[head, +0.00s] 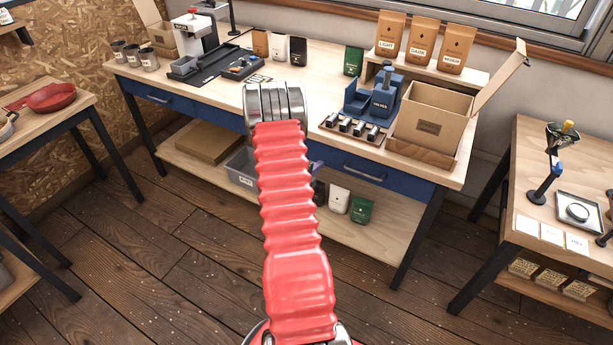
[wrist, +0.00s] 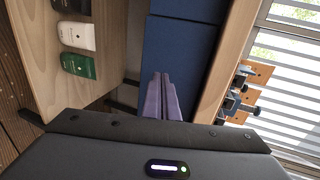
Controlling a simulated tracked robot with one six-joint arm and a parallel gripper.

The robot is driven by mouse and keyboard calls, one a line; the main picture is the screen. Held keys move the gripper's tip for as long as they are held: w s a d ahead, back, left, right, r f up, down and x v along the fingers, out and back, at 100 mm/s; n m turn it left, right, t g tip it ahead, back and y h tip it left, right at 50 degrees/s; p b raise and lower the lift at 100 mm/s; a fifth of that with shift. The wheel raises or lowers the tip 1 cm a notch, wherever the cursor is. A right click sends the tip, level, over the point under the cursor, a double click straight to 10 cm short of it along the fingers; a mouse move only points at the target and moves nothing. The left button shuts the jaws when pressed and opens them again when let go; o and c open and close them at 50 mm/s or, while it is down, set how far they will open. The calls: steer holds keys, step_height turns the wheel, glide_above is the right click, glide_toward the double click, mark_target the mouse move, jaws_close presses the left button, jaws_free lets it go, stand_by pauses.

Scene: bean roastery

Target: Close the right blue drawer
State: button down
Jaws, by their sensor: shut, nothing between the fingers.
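In the wrist view a blue front (wrist: 183,50) fills the upper middle, with a seam near the top. My gripper (wrist: 162,78) has purple fingers shut together with nothing between them, in front of the blue surface. I cannot tell whether they touch it. In the head view my red arm hides most of the gripper. The left blue drawer (head: 165,98) looks closed.
The workbench top (head: 225,88) holds an open cardboard box (head: 432,122), a blue stand (head: 372,98) and coffee bags. White (head: 339,199) and green (head: 361,210) bags stand on the lower shelf. Side tables stand left and right. Floor in front is clear.

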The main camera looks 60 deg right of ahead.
steer(key=v, duration=0.9)
steer(key=shift+a, duration=0.15)
stand_by(0.4)
